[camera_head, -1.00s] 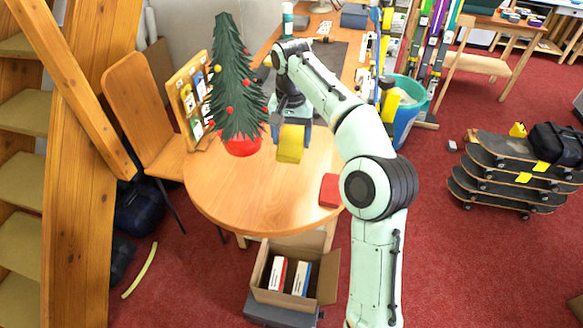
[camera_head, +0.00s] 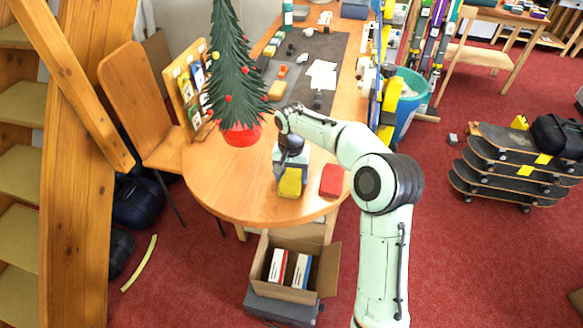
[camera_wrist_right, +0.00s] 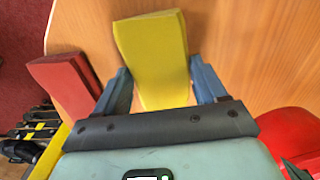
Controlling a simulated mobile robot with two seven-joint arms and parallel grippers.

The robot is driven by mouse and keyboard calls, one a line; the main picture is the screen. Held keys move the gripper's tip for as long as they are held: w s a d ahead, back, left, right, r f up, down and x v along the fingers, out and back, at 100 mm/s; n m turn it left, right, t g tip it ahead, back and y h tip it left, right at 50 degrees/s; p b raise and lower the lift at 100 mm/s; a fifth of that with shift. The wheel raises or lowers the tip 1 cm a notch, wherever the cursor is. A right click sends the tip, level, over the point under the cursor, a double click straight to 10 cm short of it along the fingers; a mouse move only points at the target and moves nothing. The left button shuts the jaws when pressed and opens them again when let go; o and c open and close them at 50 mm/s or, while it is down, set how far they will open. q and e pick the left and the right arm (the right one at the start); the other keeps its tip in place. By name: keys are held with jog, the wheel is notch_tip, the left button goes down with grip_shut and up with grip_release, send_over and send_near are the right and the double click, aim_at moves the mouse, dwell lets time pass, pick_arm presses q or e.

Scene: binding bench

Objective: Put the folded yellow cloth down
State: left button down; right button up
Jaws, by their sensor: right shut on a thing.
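The folded yellow cloth (camera_head: 290,184) is at my right gripper (camera_head: 289,171), low over the round wooden table (camera_head: 225,190). In the right wrist view the yellow cloth (camera_wrist_right: 153,55) lies between the two blue fingers of my right gripper (camera_wrist_right: 165,85), which is shut on it. Its far end sticks out past the fingertips, over bare wood. I cannot tell whether its underside touches the tabletop. My left gripper is not in view.
A folded red cloth (camera_head: 332,181) lies close to the right of the yellow one, near the table edge; it also shows in the wrist view (camera_wrist_right: 66,82). A small Christmas tree in a red pot (camera_head: 241,135) stands behind left. The table's front left is clear.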

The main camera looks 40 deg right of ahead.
aim_at(292, 176)
jog(key=o, duration=0.9)
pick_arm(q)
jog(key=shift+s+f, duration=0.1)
pick_arm(e)
jog(key=shift+o, duration=0.2)
jog(key=shift+f, duration=0.15)
jog(key=shift+f, duration=0.15)
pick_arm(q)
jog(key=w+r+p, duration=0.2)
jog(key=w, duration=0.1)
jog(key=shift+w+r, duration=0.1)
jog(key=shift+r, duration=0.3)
pick_arm(e)
notch_tip(292, 176, up, 14)
jog(key=shift+w+d+f, duration=0.15)
jog(key=shift+w+f, duration=0.05)
